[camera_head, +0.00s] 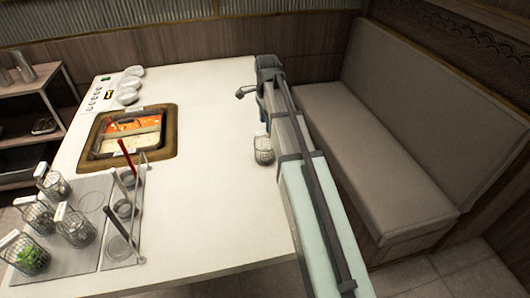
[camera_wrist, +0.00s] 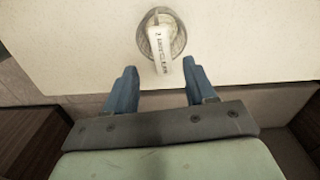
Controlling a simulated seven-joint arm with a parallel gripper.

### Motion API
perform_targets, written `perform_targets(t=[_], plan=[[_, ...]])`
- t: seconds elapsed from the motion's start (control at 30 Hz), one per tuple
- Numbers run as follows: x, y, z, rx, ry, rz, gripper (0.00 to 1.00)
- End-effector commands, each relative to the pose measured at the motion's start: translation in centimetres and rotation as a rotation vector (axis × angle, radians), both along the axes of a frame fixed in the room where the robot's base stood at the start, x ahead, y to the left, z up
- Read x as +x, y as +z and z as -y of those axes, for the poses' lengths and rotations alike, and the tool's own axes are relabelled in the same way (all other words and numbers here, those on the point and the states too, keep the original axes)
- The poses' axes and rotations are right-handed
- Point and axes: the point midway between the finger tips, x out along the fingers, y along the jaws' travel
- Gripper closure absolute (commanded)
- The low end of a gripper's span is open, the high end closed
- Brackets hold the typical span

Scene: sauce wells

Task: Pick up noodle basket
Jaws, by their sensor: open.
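A wire noodle basket (camera_head: 263,152) stands by itself near the right edge of the white counter, beside my arm. In the wrist view the basket (camera_wrist: 174,45) lies just beyond my fingertips, its white lettered handle pointing roughly towards the gap between them. My gripper (camera_wrist: 160,68) is open and empty, with its two blue fingers apart and not around the basket. In the head view my arm partly hides the gripper. More wire baskets (camera_head: 75,228) with white handles stand at the left front of the counter, and one holds something green (camera_head: 35,258).
A framed sauce well (camera_head: 168,152) with red and pale sauces sits in the counter (camera_head: 215,110). Ladles (camera_head: 121,162) stand beside the left baskets. White bowls (camera_head: 128,96) are at the back left. A bench (camera_head: 375,165) borders the right side. The middle of the counter is clear.

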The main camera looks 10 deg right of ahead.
Motion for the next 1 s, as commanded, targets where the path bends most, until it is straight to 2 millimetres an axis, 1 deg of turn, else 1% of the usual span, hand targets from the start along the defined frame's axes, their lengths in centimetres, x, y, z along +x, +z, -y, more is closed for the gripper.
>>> perform_targets(t=[0.1, 0.27, 0.37, 0.73, 0.83, 1.0], plan=[[0.0, -0.7, 0.0, 0.0, 0.0, 0.0, 0.45], [0.0, -1.1, 0.0, 0.0, 0.001, 0.001, 0.45], [0.1, -1.6, -0.1, 0.0, 0.001, 0.0, 0.45], [0.3, -5.7, -0.2, 0.0, 0.001, 0.0, 0.45], [0.3, -6.1, -0.2, 0.0, 0.001, 0.001, 0.45], [0.3, -6.1, -0.2, 0.0, 0.001, 0.001, 0.45]])
